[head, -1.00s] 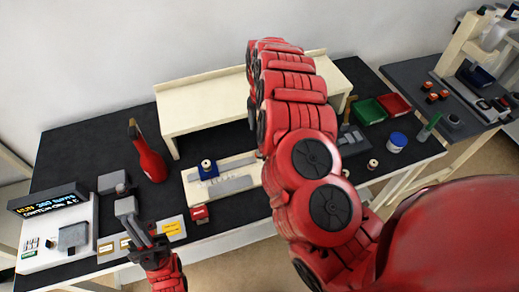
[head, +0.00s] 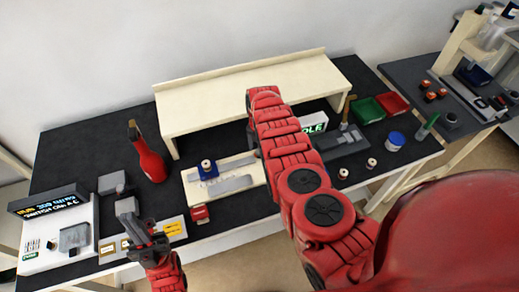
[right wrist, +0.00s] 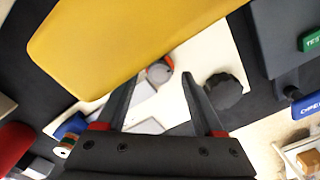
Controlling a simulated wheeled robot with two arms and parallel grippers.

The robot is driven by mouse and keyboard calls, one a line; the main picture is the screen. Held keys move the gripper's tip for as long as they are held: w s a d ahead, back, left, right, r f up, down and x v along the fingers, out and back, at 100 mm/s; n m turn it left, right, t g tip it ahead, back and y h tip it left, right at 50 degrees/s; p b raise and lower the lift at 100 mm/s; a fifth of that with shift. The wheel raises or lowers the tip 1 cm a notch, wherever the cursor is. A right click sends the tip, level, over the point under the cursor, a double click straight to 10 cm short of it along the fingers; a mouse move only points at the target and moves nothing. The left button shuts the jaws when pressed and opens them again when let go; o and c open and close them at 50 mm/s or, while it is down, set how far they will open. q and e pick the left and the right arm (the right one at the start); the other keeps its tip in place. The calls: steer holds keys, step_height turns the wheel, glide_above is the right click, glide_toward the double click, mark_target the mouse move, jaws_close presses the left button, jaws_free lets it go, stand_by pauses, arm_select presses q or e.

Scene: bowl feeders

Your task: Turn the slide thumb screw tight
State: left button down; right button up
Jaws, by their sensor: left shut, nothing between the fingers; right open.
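A dark lobed knob (right wrist: 224,90), which looks like the slide thumb screw, sits by the edge of the cream base plate (right wrist: 212,58) in the right wrist view. My right gripper (right wrist: 161,78) is open; the knob is just beyond its right finger, not between the fingers. In the head view, my right arm hides this gripper and the knob. The cream plate (head: 190,190) there carries grey bars (head: 230,185) and a blue block (head: 208,170). My left gripper (head: 147,238) is shut and empty at the table's front left.
A large yellow surface (right wrist: 130,40) fills the upper left of the right wrist view, close to the camera. In the head view, a cream shelf (head: 215,100) stands behind the plate. A red bottle (head: 150,160) is left; green (head: 367,110) and red (head: 392,103) bins are right.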

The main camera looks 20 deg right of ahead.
steer(key=shift+f, duration=0.45)
jaws_close()
